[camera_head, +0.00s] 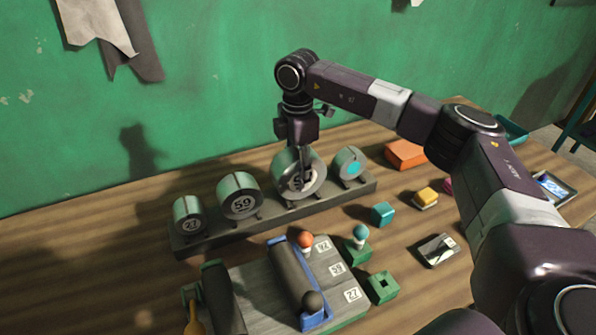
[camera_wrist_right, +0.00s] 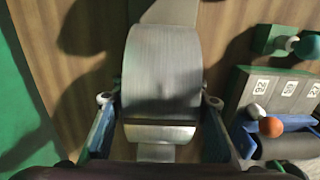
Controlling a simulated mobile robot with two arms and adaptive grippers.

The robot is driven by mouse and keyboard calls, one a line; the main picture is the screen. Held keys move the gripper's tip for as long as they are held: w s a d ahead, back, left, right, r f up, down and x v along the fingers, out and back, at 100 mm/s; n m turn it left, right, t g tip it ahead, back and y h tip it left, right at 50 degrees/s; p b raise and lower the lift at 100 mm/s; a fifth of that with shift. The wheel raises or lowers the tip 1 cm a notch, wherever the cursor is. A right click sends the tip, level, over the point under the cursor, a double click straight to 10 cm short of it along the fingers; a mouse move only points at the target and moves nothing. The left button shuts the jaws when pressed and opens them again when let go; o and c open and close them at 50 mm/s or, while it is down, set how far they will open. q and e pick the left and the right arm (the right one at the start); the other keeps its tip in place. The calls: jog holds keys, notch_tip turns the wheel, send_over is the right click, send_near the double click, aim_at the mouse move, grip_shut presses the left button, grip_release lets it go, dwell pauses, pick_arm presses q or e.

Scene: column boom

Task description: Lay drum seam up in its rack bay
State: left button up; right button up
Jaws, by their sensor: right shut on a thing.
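My right gripper (camera_head: 303,160) comes down from above and is shut on this drum. In the right wrist view the drum (camera_wrist_right: 162,70) lies between the two fingers (camera_wrist_right: 160,103), one on each side. A pale shiny band crosses the drum's lower part there; I cannot tell if it is the seam. Whether the drum rests fully on the rack is hidden. My left gripper is not in view.
Drums marked 27 (camera_head: 188,215) and 59 (camera_head: 240,197), and one with a teal dot (camera_head: 349,164), stand in the other bays. In front are a grey board (camera_head: 250,285) with a blue-framed roller (camera_head: 293,275), and green blocks (camera_head: 382,288). A teal cube (camera_head: 383,214) stands right.

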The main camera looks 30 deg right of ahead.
aim_at(298, 152)
jog(key=o, duration=1.6)
jog(key=shift+o, duration=0.2)
notch_tip(298, 152, up, 12)
jog(key=shift+r, duration=0.1)
